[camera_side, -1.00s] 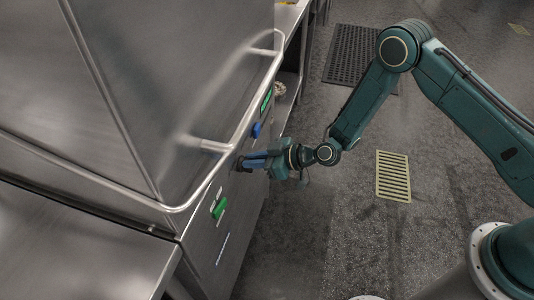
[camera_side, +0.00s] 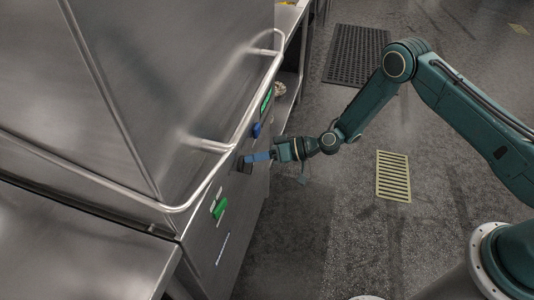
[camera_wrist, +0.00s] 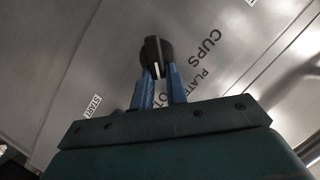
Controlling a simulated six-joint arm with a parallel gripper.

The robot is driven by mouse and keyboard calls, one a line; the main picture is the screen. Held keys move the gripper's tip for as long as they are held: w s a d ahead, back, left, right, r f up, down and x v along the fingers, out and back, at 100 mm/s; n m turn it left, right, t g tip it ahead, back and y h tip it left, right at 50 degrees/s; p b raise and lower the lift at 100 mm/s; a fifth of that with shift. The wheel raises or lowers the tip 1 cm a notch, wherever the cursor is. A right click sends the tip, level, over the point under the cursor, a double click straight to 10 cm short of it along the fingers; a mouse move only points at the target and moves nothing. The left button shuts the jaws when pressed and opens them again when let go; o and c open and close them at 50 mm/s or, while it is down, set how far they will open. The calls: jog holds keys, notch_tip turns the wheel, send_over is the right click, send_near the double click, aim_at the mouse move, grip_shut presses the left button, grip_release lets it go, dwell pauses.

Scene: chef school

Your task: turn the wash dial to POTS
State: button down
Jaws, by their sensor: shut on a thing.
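The wash dial (camera_wrist: 154,52) is a black knob with a white pointer line on the steel front of the machine. In the side view the dial (camera_side: 243,164) shows as a dark stub at the fingertips. My gripper (camera_wrist: 159,72) has its two blue fingers shut on the dial, one on each side. In the side view my gripper (camera_side: 250,158) reaches the panel from the right. The white line lies toward the gap between my fingers. Printed words CUPS (camera_wrist: 209,48), PLATES and a third, partly hidden by a finger, sit around the dial's right and lower side.
A green display (camera_side: 266,99) and a blue knob (camera_side: 256,130) sit farther along the panel. A green START button (camera_side: 219,208) is nearer. A steel handle bar (camera_side: 209,145) runs just above the panel.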

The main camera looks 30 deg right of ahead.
jog(key=shift+w+d+f+m+y, duration=0.15)
jog(key=shift+m+y, duration=0.35)
jog(key=shift+m, duration=0.3)
jog(key=c, duration=1.4)
grip_release()
jog(key=shift+d, duration=0.1)
jog(key=v, duration=1.3)
jog(key=shift+d+r, duration=0.25)
jog(key=shift+d, duration=0.1)
jog(key=shift+r, duration=0.15)
